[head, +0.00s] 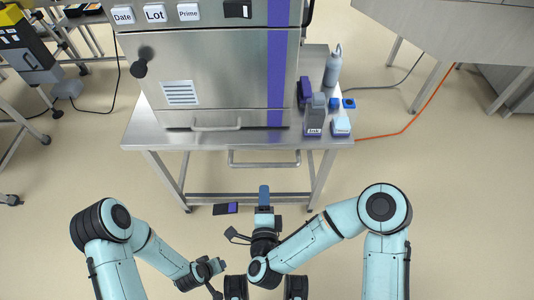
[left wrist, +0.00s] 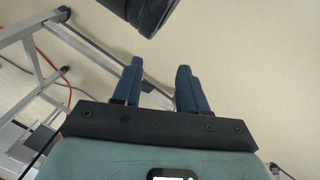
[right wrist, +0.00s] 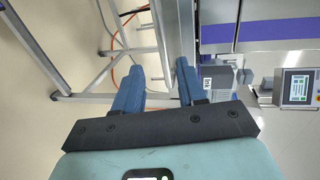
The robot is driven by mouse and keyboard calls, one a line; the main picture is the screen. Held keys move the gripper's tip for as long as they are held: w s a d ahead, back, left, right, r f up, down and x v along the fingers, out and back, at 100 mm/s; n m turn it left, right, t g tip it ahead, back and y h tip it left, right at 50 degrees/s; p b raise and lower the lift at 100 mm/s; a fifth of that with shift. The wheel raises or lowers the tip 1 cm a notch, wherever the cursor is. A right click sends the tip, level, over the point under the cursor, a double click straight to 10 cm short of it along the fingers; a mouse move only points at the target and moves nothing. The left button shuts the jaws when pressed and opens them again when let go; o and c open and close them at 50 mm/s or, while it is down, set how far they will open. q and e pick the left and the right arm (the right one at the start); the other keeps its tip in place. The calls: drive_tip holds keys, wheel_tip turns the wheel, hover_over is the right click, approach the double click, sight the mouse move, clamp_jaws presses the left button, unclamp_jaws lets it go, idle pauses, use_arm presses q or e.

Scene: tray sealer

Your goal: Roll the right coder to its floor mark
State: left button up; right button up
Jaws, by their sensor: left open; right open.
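No thing in these frames can be surely told as the right coder, and no floor mark for it is plain. A yellow and black unit (head: 20,45) on a wheeled stand is at the far left of the head view. A screened device (right wrist: 297,87) shows at the right of the right wrist view. My right gripper (head: 264,192) is open and empty, in front of the steel table. Its two blue fingers (right wrist: 157,80) stand apart in the right wrist view. My left gripper (head: 219,268) is low in the head view. Its fingers (left wrist: 158,85) are open and empty.
The steel sealer (head: 205,75) stands on a table (head: 240,143) ahead, with grey bottles (head: 333,66) at its right. A dark and purple flat piece (head: 225,208) lies on the floor. An orange cable (head: 410,125) runs right. Floor on both sides of my arms is clear.

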sight(264, 167)
drive_tip(key=b+x, duration=0.3)
drive_tip(key=x, duration=1)
drive_tip(key=shift+r, duration=0.15)
use_arm(q)
drive_tip(key=s+a+f+g, duration=0.1)
drive_tip(key=s+f+g, duration=0.1)
drive_tip(key=s+f, duration=0.3)
drive_tip(key=shift+s+f, duration=0.3)
drive_tip(key=shift+s, duration=0.45)
use_arm(e)
clamp_jaws()
